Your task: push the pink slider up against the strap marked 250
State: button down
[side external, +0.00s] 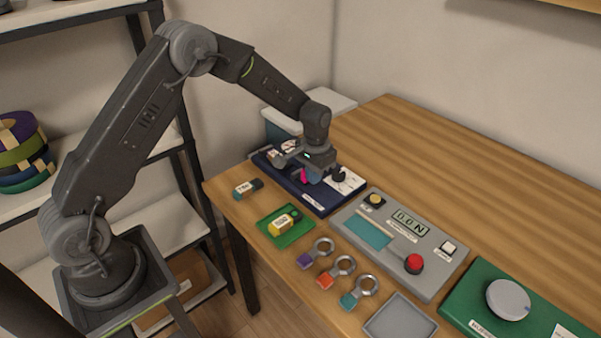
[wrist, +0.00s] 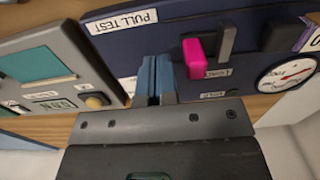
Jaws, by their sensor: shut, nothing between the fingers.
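The pink slider (wrist: 196,58) stands on the dark blue pull-test panel (wrist: 150,45). A bit of it shows below my gripper in the side view (side external: 304,176). My gripper (wrist: 156,78) has blue fingers, shut together with nothing between them. In the wrist view the fingers are just left of the pink slider, with a narrow gap that I cannot judge in depth. A grey upright piece (wrist: 227,40) stands just right of the slider. I cannot read a 250 mark on any strap. In the side view my gripper hides part of the panel.
A round white gauge (wrist: 287,75) sits right of the slider in the wrist view. A grey console (side external: 385,245) with a red knob is beside the panel. A green mat (side external: 270,238) with a yellow-labelled piece (side external: 283,224) and several ring-ended pieces lie nearer. The table's back right is clear.

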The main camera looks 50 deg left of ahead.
jog(key=shift+a, duration=3.05)
jog(key=shift+d, duration=0.1)
jog(key=shift+d, duration=0.55)
notch_tip(320, 180, up, 11)
jog(key=shift+r, duration=0.1)
